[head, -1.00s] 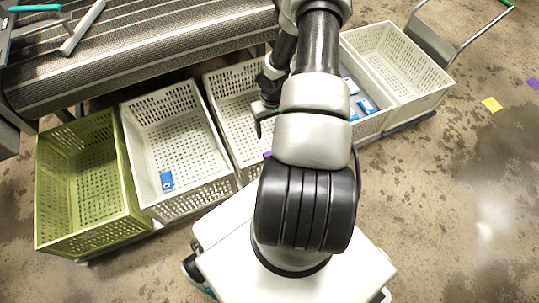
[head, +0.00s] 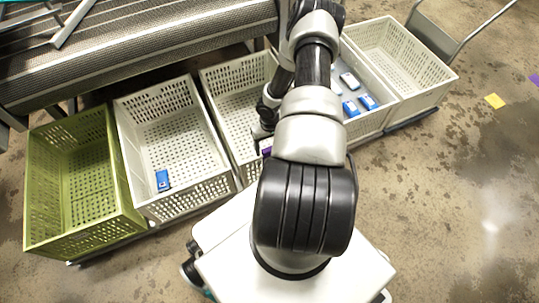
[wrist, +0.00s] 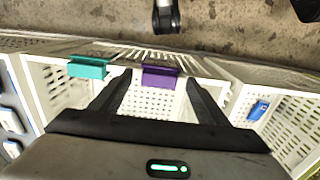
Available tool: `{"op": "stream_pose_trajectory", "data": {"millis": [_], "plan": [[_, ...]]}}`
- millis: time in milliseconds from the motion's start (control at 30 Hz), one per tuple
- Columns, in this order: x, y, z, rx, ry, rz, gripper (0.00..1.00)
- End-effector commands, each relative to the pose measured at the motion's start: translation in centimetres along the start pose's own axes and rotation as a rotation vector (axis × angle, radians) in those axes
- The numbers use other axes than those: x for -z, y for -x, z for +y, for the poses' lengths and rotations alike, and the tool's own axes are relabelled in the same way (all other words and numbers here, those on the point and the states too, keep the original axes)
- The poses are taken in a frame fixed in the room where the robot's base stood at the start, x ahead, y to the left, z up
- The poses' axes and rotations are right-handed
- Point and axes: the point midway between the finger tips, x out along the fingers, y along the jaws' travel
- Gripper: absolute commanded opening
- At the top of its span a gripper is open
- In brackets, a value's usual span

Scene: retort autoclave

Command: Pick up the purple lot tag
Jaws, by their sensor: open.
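The purple lot tag (wrist: 162,77) hangs over the rim of a white crate in the wrist view. In the head view only a small purple piece of it (head: 267,151) shows beside my arm. My gripper (wrist: 158,78) is open and empty, its two dark fingers on either side of the tag in the picture. I cannot tell whether the fingers are level with it or touch it. In the head view my gripper is mostly hidden by my arm, low over the crate's near side.
A teal tag (wrist: 88,67) sits on the same rim, left of the purple one. White crates (head: 232,187) and a green crate (head: 38,240) stand in a row by a metal conveyor (head: 150,45). Blue-and-white items lie in some crates. Yellow (head: 495,101) and purple patches mark the floor.

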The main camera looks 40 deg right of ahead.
Motion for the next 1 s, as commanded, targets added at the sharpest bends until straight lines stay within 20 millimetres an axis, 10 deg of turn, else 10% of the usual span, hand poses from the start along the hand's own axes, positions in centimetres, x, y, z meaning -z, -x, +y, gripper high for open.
{"op": "stream_pose_trajectory", "data": {"millis": [367, 633, 1000], "plan": [[0.0, -1.2, 0.1, -0.001, 0.0, 0.001, 0.69], [0.0, -1.2, 0.0, 0.0, 0.0, 0.0, 0.25], [0.1, 0.4, 0.1, -0.001, 0.0, 0.001, 0.25]]}}
